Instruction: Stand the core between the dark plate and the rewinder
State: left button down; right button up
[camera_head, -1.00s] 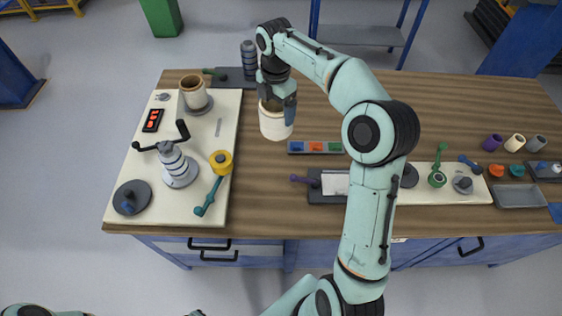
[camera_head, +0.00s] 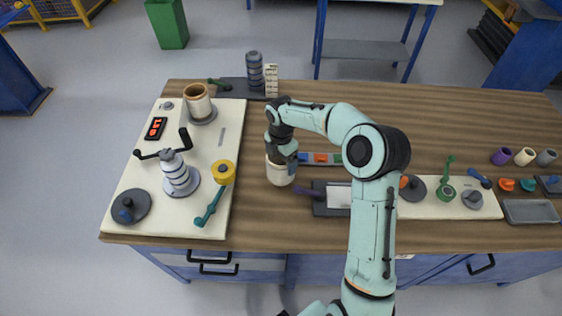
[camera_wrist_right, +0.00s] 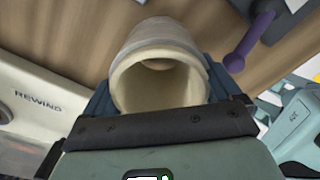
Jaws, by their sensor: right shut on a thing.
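The core (camera_head: 279,175) is a cream, open-ended hollow cylinder. My right gripper (camera_head: 281,157) is shut on it, and the core hangs upright or nearly so below the fingers. In the head view it is between the cream rewinder board (camera_head: 225,146) on the left and the dark plate (camera_head: 320,208) with a purple handle on the right. I cannot tell whether its base touches the wood. In the right wrist view the core's open end (camera_wrist_right: 160,62) faces me, with the rewinder (camera_wrist_right: 38,108) left and the dark plate (camera_wrist_right: 278,28) upper right. My left gripper is out of view.
A strip with coloured pieces (camera_head: 320,158) lies just behind the dark plate. A yellow-topped teal crank (camera_head: 212,200) is near the rewinder's right edge. Another cream cylinder (camera_head: 198,102) stands at the rewinder's back. Bare wood (camera_head: 268,222) is clear in front of the core.

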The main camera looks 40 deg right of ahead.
jog(key=shift+f, duration=0.5)
jog(key=shift+f, duration=0.2)
jog(key=o, duration=0.9)
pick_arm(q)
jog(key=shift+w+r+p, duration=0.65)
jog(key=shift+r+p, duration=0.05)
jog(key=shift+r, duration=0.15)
pick_arm(e)
jog(key=shift+o, duration=0.2)
notch_tip(320, 180, up, 12)
jog(key=shift+r, duration=0.2)
